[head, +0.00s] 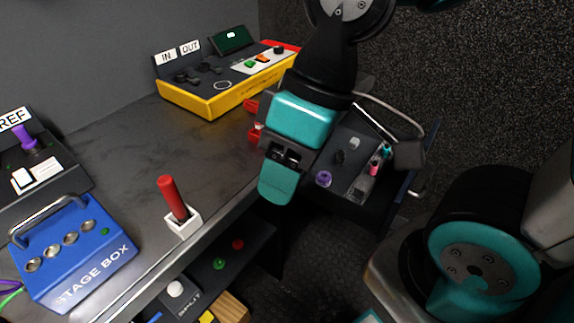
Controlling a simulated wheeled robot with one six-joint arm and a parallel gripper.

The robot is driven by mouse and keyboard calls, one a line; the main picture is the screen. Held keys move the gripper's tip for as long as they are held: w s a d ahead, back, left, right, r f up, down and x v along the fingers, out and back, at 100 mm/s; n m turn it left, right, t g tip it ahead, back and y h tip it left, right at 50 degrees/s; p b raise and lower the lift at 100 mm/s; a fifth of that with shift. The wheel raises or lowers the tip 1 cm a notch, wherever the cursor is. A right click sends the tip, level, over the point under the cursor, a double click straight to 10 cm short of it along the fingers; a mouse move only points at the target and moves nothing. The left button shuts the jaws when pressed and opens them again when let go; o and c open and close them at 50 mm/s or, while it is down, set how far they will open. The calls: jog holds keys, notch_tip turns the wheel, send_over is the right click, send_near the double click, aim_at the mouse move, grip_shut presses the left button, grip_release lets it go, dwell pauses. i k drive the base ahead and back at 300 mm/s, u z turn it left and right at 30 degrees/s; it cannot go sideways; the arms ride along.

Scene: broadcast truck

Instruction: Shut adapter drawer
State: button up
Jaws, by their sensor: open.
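The adapter drawer (407,190) is pulled out from under the desk, at the right of the head view. Its front faces right, with a light metal handle (418,191) on the outside. Small adapters lie inside, among them a purple ring-shaped one (323,178) and a pink one (374,167). My gripper (284,156) is open, with teal fingers, and appears above the desk's edge and the inner end of the drawer. It is left of the handle and apart from it. My gripper and wrist hide part of the drawer.
A yellow console (215,104) stands at the back of the desk (130,150). A red stick in a white base (182,222), a blue stage box (75,255) and a REF panel (35,165) are at the left. A lower shelf holds colored knobs (219,264). Open floor (325,245) lies below the drawer.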

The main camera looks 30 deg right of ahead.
aim_at(371, 203)
jog(key=z, duration=1.05)
jog(key=k, duration=0.75)
jog(key=z, duration=0.2)
